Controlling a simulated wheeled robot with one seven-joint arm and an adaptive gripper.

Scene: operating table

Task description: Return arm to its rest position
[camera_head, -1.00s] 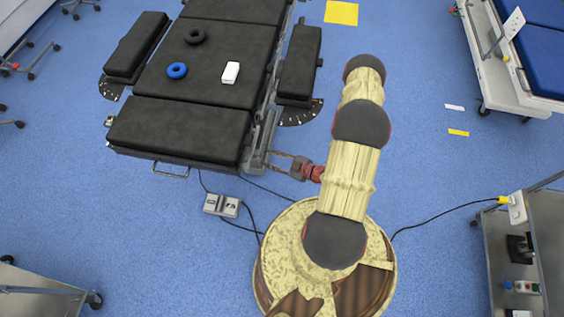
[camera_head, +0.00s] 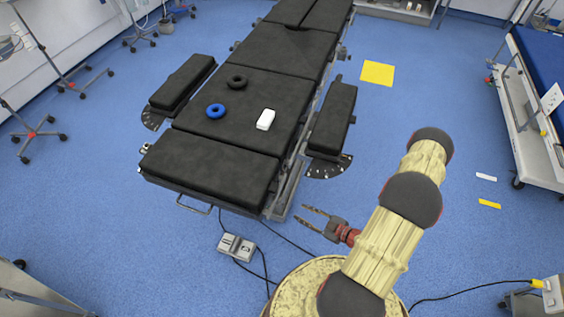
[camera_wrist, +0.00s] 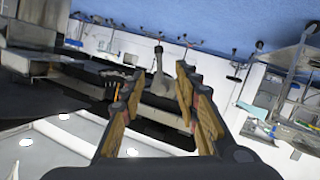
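My arm shows in the head view, bent over my round base. My gripper (camera_head: 308,214) sticks out to the left of the arm, beside the lower right corner of the black operating table (camera_head: 221,157). Its two fingers are spread apart with nothing between them. In the wrist view the gripper (camera_wrist: 157,76) also shows its fingers apart and empty. On the table lie a blue ring (camera_head: 215,111), a black ring (camera_head: 237,82) and a white box-like object (camera_head: 265,119), all apart from the gripper.
A grey foot pedal (camera_head: 236,247) with cables lies on the floor left of my base. The table's right side pad (camera_head: 332,118) stands above the gripper in the picture. A blue-topped bed (camera_head: 548,75) is at the right. Blue floor between them is open.

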